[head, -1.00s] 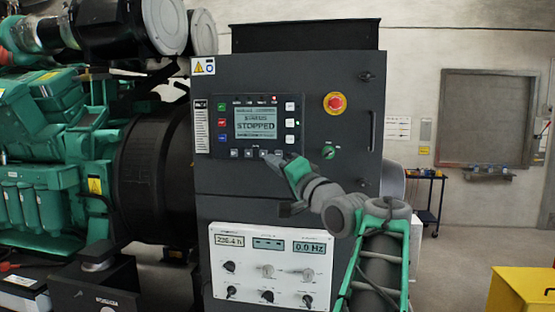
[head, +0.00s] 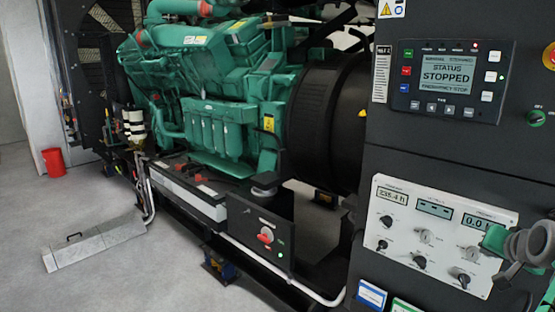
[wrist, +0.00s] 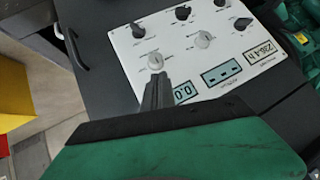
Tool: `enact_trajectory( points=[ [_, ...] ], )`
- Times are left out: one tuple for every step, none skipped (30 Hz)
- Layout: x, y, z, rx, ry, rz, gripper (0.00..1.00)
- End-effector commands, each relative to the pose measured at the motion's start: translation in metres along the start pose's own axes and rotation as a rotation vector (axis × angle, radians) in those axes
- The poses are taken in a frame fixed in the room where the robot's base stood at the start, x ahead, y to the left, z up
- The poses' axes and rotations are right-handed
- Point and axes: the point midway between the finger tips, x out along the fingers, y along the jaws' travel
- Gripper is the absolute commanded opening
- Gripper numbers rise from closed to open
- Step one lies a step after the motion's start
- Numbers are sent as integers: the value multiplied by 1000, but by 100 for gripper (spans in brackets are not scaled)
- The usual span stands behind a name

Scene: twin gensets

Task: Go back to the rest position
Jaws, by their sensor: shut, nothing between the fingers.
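My gripper (wrist: 158,85) shows in the wrist view with its dark fingers together and nothing between them. It is in front of the white instrument panel (wrist: 200,55), which appears upside down there, and its fingers cover part of the 0.0 display. In the head view, my green and grey arm end is at the right edge, over the right side of that white panel (head: 400,235). The fingertips are hard to make out there. The controller (head: 450,80) above reads STATUS STOPPED, with a red lamp lit. My gripper is apart from its buttons.
The dark cabinet (head: 365,150) stands close in front. Left of it is the green engine (head: 215,120) with a low box bearing a red switch (head: 265,237). A red bucket (head: 53,162) and a grey ramp plate (head: 95,243) are on the floor. Open floor lies at lower left.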

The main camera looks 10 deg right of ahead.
Motion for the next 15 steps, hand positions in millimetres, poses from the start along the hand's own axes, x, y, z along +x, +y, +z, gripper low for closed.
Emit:
enact_trajectory(
  points=[
    [0, 20, 38, -6, -93, 65, 0],
    [0, 29, 63, -13, -158, 101, 0],
    [-2, 35, 98, -25, -249, 140, 0],
    [-5, 36, 125, -37, -316, 163, 0],
    [-10, 34, 151, -51, -383, 181, 0],
    [-17, 28, 186, -72, -469, 200, 0],
    [-23, 20, 211, -91, -530, 211, 0],
    [-31, 11, 236, -110, -585, 219, 0],
    [-41, -3, 267, -141, -648, 227, 0],
    [-49, -16, 289, -174, -686, 228, 0],
    [-54, -29, 306, -215, -706, 221, 0],
    [-60, -46, 323, -278, -713, 200, 0],
    [-64, -61, 334, -330, -716, 175, 0],
    [-68, -77, 344, -387, -714, 143, 0],
    [-74, -100, 354, -465, -706, 90, 0]
  ],
)
